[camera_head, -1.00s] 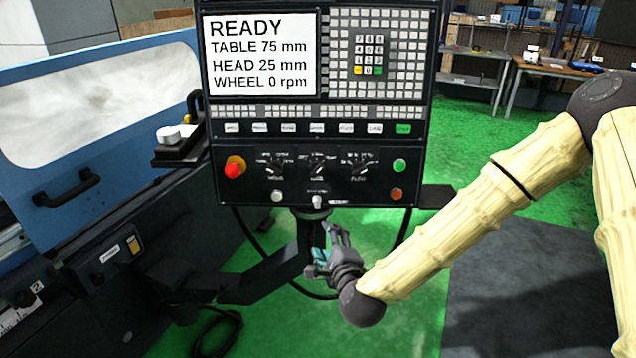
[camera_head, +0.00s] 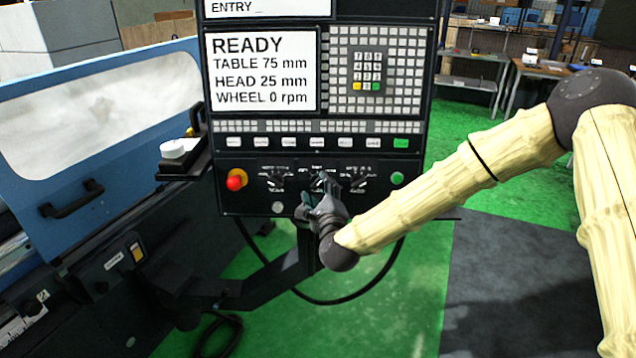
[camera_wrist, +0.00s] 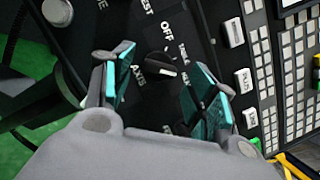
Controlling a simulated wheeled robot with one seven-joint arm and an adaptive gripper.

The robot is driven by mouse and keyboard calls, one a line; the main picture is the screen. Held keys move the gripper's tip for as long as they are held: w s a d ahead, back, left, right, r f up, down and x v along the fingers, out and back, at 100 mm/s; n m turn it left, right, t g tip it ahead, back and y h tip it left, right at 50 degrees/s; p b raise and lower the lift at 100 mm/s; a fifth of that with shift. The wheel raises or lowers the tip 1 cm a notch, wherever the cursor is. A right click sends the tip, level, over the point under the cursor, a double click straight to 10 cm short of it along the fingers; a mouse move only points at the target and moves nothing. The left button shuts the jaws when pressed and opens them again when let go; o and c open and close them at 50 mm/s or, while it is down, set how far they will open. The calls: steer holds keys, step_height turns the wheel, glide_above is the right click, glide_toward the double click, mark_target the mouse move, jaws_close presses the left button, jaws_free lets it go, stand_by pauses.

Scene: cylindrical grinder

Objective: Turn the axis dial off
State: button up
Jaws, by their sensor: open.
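The axis dial (camera_wrist: 158,64) is a black knob with a white mark on the control panel. In the wrist view it lies between my open fingers, with the word AXIS beside it and OFF printed above and slightly right. Its white mark points right and slightly down, away from OFF. My gripper (camera_wrist: 162,72) has teal pads, one on each side of the dial; I cannot tell whether they touch it. In the head view my gripper (camera_head: 318,190) is in front of the middle dial of the lower panel and largely hides it.
A left dial (camera_head: 276,180) and a right dial (camera_head: 358,180) flank the middle one. A red stop button (camera_head: 236,180) and a green button (camera_head: 397,178) sit farther out. The screen (camera_head: 262,72) reads READY. The blue machine guard (camera_head: 100,110) stands at left.

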steer(key=shift+x, duration=0.95)
steer(key=c, duration=1)
steer(key=shift+c, duration=0.2)
